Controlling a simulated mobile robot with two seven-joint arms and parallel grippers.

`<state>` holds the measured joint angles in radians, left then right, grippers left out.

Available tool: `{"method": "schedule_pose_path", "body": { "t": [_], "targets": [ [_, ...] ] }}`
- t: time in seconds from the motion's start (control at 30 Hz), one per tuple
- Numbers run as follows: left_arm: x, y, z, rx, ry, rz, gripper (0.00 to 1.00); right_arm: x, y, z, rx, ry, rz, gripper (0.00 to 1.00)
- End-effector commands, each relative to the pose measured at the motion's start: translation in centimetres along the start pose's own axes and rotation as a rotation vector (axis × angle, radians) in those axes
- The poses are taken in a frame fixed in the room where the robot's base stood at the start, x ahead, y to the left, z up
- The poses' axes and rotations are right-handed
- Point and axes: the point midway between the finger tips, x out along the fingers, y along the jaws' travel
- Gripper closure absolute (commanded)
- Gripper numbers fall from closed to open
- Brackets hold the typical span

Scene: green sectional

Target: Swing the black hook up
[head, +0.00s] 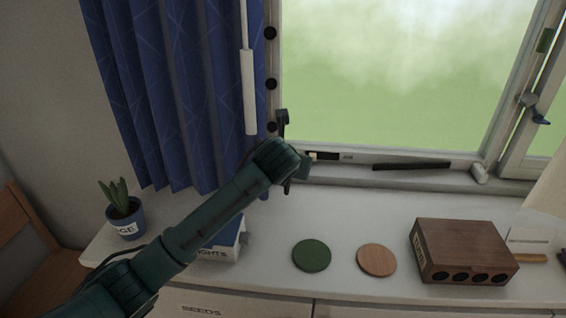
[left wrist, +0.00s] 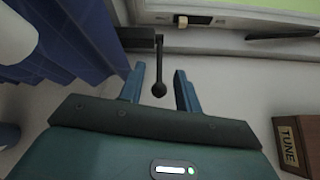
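The black hook (left wrist: 159,68) shows in the left wrist view as a thin dark rod with a ball at its end. It hangs from a dark bracket (left wrist: 137,39) by the window frame, with the ball end toward me. My left gripper (left wrist: 160,72) is open, its two blue fingers on either side of the ball end, with a visible gap on both sides. In the head view my left gripper (head: 290,165) is at the window's lower left corner, and my arm hides most of the hook there. My right gripper is not in view.
A blue curtain (head: 180,90) hangs close on the left. A black bar (head: 411,166) lies along the window's lower edge. The white counter holds a potted plant (head: 124,215), a green disc (head: 311,256), a wooden disc (head: 376,260) and a brown box (head: 462,250).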

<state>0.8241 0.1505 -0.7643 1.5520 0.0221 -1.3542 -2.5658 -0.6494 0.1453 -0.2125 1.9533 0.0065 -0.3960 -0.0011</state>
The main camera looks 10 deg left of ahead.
Motion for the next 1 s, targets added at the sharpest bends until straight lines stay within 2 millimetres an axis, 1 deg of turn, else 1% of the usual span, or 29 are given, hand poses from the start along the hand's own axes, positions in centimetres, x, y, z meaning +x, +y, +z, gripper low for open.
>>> {"method": "schedule_pose_path", "body": {
  "t": [0.03,0.2,0.3,0.4,0.5,0.6,0.87,0.93,0.97,1.0],
  "targets": [
    [-1.1,0.0,0.0,0.003,-0.004,0.000,0.67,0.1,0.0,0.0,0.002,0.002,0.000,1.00],
    [-4.8,0.0,0.0,0.002,-0.005,-0.001,0.67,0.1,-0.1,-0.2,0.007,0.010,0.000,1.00],
    [-6.6,0.0,-0.1,0.004,-0.003,0.000,0.67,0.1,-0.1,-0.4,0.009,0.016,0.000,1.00],
    [-8.0,0.0,0.0,0.002,-0.003,-0.001,0.67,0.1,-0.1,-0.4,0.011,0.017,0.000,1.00],
    [-8.7,0.0,0.0,0.002,-0.002,0.000,0.67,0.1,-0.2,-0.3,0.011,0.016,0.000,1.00],
    [-9.0,0.0,0.0,0.002,0.000,0.001,0.67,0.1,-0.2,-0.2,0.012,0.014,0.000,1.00],
    [-9.1,0.0,-0.1,0.001,0.001,0.001,0.67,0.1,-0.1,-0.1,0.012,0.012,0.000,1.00],
    [-9.0,-0.1,-0.4,-0.019,0.006,-0.004,0.67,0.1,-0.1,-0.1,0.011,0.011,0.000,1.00],
    [-8.9,-0.1,-0.8,-0.041,0.012,-0.009,0.67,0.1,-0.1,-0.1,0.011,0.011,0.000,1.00],
    [-8.8,-0.3,-1.5,-0.088,0.025,-0.019,0.67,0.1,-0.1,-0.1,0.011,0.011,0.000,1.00]
  ]
}}
